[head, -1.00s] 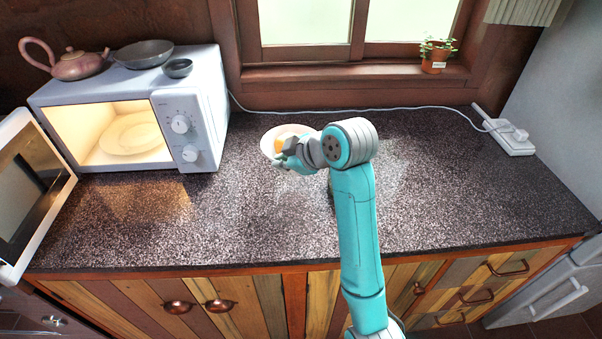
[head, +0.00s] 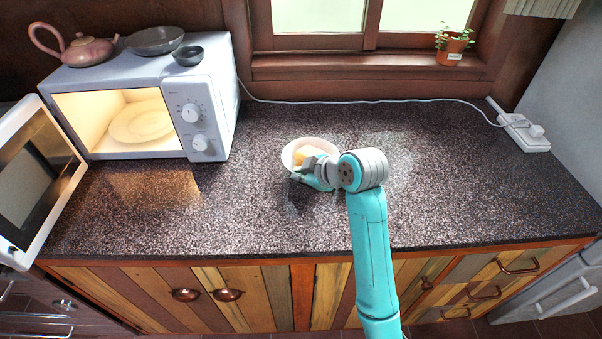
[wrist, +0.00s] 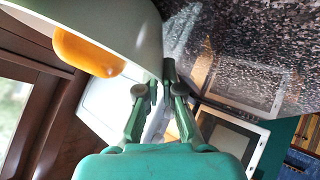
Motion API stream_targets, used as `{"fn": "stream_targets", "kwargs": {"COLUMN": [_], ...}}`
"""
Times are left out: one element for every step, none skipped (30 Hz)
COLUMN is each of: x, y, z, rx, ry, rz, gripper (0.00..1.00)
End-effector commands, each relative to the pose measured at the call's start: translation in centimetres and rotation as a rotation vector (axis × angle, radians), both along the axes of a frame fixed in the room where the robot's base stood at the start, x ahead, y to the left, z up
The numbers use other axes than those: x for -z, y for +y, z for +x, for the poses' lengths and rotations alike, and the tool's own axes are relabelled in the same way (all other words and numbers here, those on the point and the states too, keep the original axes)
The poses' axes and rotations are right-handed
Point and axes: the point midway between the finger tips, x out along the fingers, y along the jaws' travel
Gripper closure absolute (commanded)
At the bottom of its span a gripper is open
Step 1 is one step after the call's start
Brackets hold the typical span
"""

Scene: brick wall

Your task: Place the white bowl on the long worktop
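The white bowl (head: 290,152) is over the middle of the long worktop (head: 440,190), with a yellow-orange thing (head: 305,154) inside it. In the head view my gripper (head: 309,172) covers the bowl's front right side. The bowl's underside is hidden, so I cannot tell whether it touches the worktop.
An open, lit microwave (head: 215,95) with a plate (head: 141,121) inside stands at the left. A pink teapot (head: 84,50) and dark dishes sit on top. A white cable runs along the back to a power strip (head: 522,130).

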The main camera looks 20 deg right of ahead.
Motion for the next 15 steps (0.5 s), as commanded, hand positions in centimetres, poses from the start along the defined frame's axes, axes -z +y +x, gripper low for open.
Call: {"fn": "stream_targets", "kwargs": {"x": [-0.06,0.01,0.13,0.25,0.23,0.22,0.21,0.21,0.21,0.21,0.21,0.20,0.20,0.20,0.16], "y": [0.01,0.00,0.00,0.01,0.00,0.00,0.00,0.00,0.00,0.00,0.00,0.00,0.00,0.01,0.00], "z": [0.03,0.02,0.02,0.00,0.00,-0.01,0.00,0.00,0.00,0.00,0.00,0.00,0.00,0.00,0.00], "rx": [0.000,0.000,0.000,0.000,0.000,0.000,0.000,0.000,0.000,0.000,0.000,0.000,0.000,0.000,0.000], "ry": [-0.003,-0.003,-0.003,0.000,0.000,0.000,0.000,0.000,0.000,0.000,0.000,0.000,0.000,0.000,0.000], "rz": [0.000,0.000,0.000,0.000,0.000,0.000,0.000,0.000,0.000,0.000,0.000,0.000,0.000,0.000,0.000], "gripper": [1.00,1.00,1.00,0.90,0.83,0.73,0.69,0.69,0.69,0.69,0.69,0.69,0.69,0.69,0.69]}}
